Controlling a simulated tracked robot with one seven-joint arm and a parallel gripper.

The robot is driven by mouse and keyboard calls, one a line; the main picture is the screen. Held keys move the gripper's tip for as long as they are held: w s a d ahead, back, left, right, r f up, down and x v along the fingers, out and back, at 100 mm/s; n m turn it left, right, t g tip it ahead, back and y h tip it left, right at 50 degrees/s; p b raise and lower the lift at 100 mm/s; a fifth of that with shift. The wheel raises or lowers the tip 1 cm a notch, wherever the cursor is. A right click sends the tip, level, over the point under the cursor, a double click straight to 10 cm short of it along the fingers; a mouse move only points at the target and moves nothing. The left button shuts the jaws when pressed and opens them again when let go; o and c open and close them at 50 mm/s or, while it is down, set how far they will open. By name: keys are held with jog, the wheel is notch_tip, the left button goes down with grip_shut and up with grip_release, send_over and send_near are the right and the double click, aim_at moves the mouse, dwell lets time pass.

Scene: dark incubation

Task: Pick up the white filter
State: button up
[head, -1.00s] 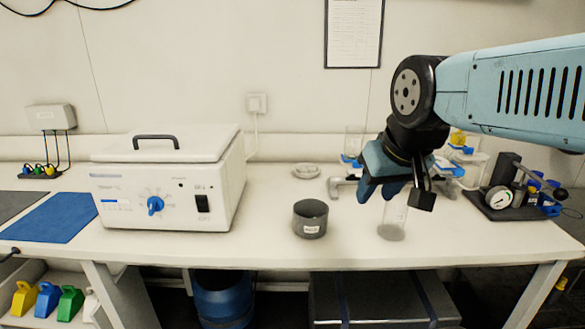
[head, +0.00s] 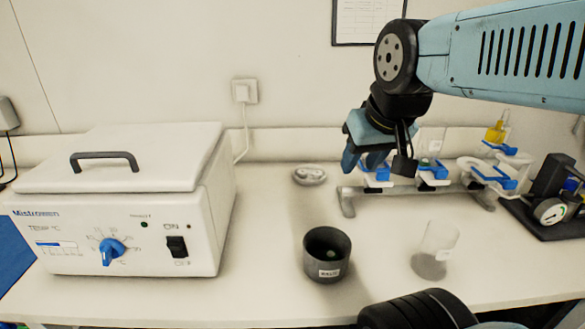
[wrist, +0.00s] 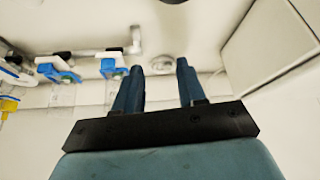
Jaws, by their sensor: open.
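No white filter can be picked out for sure. A small shallow round dish (head: 309,175) stands at the back of the bench, with pale contents too small to identify. My gripper (head: 364,160) is in the air to the right of the dish, in front of the left end of a metal filter rail (head: 420,194) with blue valves. In the wrist view my gripper (wrist: 160,67) has its two blue fingers apart and nothing held. The dish (wrist: 162,62) appears between the fingertips there, beyond them.
A white heating bath (head: 120,210) with a lid handle fills the left. A dark labelled pot (head: 327,256) and a clear beaker (head: 435,250) stand in front. A gauge unit (head: 552,205) is at the right. Bench between bath and pot is clear.

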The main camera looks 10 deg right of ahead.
jog(key=shift+w, duration=0.1)
jog(key=n+g+y, duration=0.1)
jog(key=n+g, duration=0.2)
jog(key=n, duration=0.2)
send_over(303, 170)
jog(key=s+d, duration=0.1)
jog(key=s, duration=0.1)
notch_tip(303, 170, down, 18)
jog(key=shift+s+d+f, duration=0.1)
jog(key=shift+w+a+x, duration=0.15)
jog(key=shift+x, duration=1.25)
jog(key=shift+w+a+x, duration=0.15)
jog(key=shift+x, duration=1.25)
jog(key=shift+c, duration=0.4)
